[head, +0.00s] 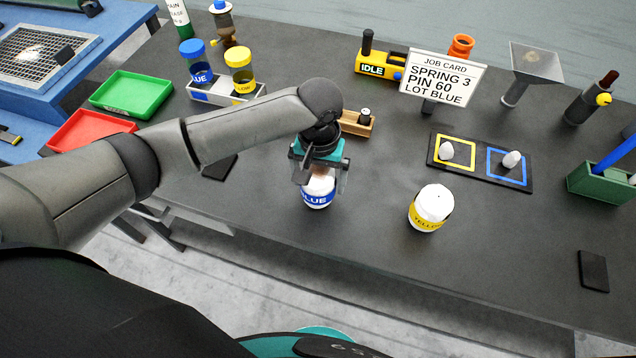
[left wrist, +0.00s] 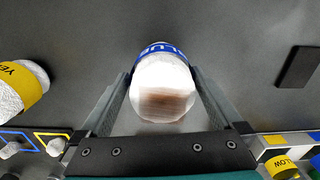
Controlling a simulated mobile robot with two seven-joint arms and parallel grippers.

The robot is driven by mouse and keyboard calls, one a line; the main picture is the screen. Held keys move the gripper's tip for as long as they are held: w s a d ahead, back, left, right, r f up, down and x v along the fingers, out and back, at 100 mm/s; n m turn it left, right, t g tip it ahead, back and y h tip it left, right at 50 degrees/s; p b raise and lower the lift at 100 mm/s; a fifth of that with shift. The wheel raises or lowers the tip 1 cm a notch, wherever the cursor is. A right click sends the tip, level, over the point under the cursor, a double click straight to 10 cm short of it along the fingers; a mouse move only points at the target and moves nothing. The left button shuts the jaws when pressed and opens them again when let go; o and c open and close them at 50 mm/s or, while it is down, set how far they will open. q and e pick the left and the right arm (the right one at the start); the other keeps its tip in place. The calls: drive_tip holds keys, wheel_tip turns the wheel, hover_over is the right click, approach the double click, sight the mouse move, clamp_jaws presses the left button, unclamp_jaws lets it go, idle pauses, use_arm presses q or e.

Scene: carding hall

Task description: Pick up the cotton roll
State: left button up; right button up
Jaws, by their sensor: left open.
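A white cotton roll with a blue band marked BLUE (head: 317,199) stands on the dark bench top. It also shows in the left wrist view (left wrist: 162,95), with a brownish patch on it. My left gripper (head: 321,186) is over this roll, pointing down and open, with one finger on each side of it. The gripper hides the roll's upper part in the head view. Whether the fingers touch it I cannot tell. A second white roll with a yellow band (head: 430,210) stands apart to the right. My right gripper is not in view.
A job card (head: 443,78) reads SPRING 3, PIN 60, LOT BLUE. A black board (head: 480,168) has yellow and blue squares with small white pieces. Blue and yellow jars stand in a tray (head: 222,97). Green (head: 132,93) and red (head: 88,131) trays lie left. The bench front is mostly clear.

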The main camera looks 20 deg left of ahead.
use_arm(q)
wheel_tip(320, 180, down, 4)
drive_tip(key=shift+a+f+b, duration=0.15)
drive_tip(key=shift+b, duration=0.2)
drive_tip(key=shift+c, duration=0.4)
drive_tip(key=c, duration=1)
